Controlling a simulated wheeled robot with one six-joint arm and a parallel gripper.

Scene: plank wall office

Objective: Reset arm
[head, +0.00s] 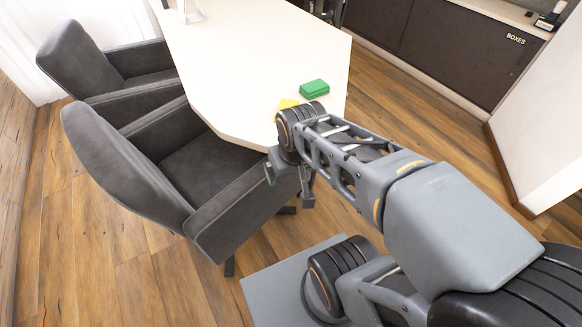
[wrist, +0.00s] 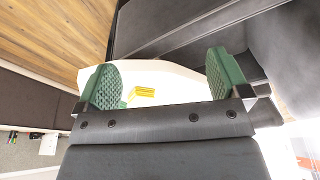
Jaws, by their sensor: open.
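My gripper (head: 288,186) hangs at the end of my arm, just off the near end of the white table and beside the nearer grey chair. In the wrist view, the two green textured finger pads of my gripper (wrist: 164,80) stand wide apart with nothing held between them. A green block (head: 314,88) lies on the table near its right edge. A yellow item (head: 287,104) lies just left of it, partly hidden behind my arm. The yellow item also shows in the wrist view (wrist: 148,93), beyond the fingers.
The white table (head: 240,60) has a largely bare top. Two grey chairs, a nearer one (head: 125,165) and a farther one (head: 85,60), stand along its left side. A dark cabinet (head: 455,45) labelled BOXES stands at the back right. Wooden floor is open between table and cabinet.

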